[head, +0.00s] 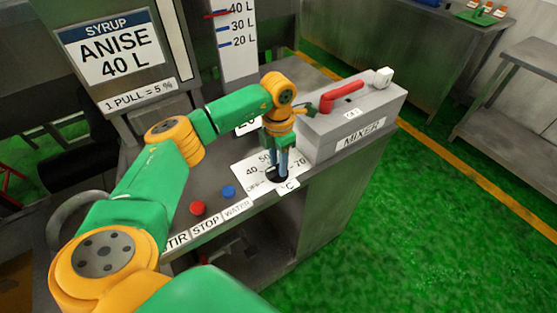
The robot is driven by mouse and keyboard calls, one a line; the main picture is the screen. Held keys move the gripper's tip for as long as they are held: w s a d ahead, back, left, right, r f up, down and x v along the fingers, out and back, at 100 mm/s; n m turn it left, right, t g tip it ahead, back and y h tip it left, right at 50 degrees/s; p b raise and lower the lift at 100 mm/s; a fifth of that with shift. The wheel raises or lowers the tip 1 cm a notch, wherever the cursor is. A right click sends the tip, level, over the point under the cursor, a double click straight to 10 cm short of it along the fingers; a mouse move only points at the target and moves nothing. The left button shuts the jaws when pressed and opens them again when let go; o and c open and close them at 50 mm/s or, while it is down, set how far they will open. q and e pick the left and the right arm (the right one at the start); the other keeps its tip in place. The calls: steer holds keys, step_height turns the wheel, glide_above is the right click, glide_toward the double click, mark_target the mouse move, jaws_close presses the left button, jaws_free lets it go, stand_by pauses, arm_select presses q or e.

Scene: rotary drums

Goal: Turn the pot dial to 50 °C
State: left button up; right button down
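The pot dial (277,178) is a small dark knob on a white scale plate (244,172) near the front edge of the grey console. Marks for OFF, 40, 50 and 70 show around it, with a °C label in front; the 60 mark is not readable behind my gripper. My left gripper (277,168) points down from above, with its two bluish fingers a narrow gap apart and their tips at the knob. Whether they press on it is not clear. The fingers hide much of the knob, and I cannot read its pointer. My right gripper is out of view.
A red button (197,208) and a blue button (228,192) sit left of the dial, above the STIR, STOP and WATER labels. The mixer box (362,118) with a red lever (341,95) stands close behind on the right. Green floor is free at right.

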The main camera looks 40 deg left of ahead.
arm_select(q)
steer(key=shift+s+r, duration=0.1)
steer(key=shift+s, duration=0.05)
jaws_close()
steer(key=shift+m, duration=0.3)
steer(key=shift+m+b, duration=0.6)
steer(key=shift+m, duration=0.5)
steer(key=m+b, duration=0.1)
steer(key=m, duration=0.3)
steer(key=m+b, duration=0.1)
steer(key=m, duration=0.9)
steer(key=shift+m, duration=0.3)
steer(key=shift+r, duration=0.1)
